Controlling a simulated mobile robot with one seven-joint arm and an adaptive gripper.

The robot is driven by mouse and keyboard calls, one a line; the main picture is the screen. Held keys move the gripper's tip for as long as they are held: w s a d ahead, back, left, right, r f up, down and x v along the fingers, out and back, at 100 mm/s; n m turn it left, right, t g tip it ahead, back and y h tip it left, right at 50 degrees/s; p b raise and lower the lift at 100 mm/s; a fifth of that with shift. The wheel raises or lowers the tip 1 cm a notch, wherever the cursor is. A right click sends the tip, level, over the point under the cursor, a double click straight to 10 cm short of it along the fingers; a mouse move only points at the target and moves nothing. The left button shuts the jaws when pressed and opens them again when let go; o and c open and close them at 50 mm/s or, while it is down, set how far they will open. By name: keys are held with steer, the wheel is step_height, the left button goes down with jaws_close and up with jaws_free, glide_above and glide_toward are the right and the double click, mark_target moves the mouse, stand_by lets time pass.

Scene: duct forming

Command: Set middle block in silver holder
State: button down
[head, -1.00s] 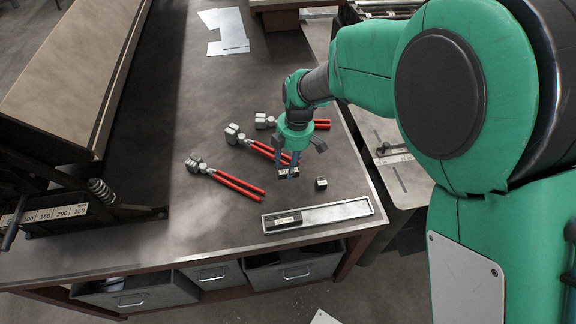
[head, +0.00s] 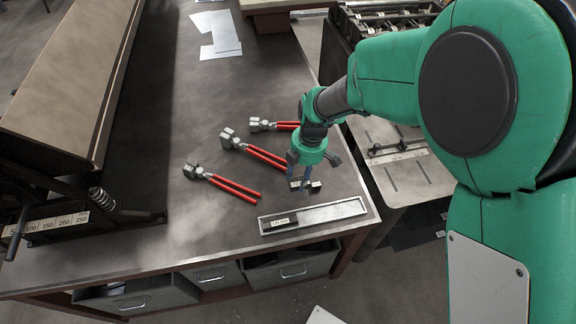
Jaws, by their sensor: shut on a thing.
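The silver holder (head: 340,212) is a long shallow tray near the front edge of the bench. A dark block with a pale label (head: 280,222) lies in its left end; the rest of the tray is empty. My gripper (head: 303,187) points down just behind the holder, shut on a dark block with a pale face (head: 295,185). The fingers partly cover this block. I cannot tell how far it is above the bench. A smaller dark block (head: 315,186) shows just right of the fingers, behind the holder.
Three red-handled pliers (head: 232,187), (head: 262,155), (head: 285,125) lie on the bench left of and behind my gripper. A folding machine (head: 75,90) stands on the left. Pale sheets (head: 217,35) lie at the back. Bench surface between pliers and holder is clear.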

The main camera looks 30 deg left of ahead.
steer(key=s+d+p, duration=0.1)
steer(key=d+p, duration=0.3)
steer(key=d, duration=0.5)
steer(key=shift+s+r, duration=0.2)
steer(key=shift+a+f, duration=0.1)
steer(key=shift+f, duration=0.1)
steer(key=shift+f+b, duration=1)
steer(key=shift+f, duration=1.8)
steer(key=shift+f+b, duration=1.55)
steer(key=shift+f, duration=0.25)
steer(key=c, duration=1)
jaws_free()
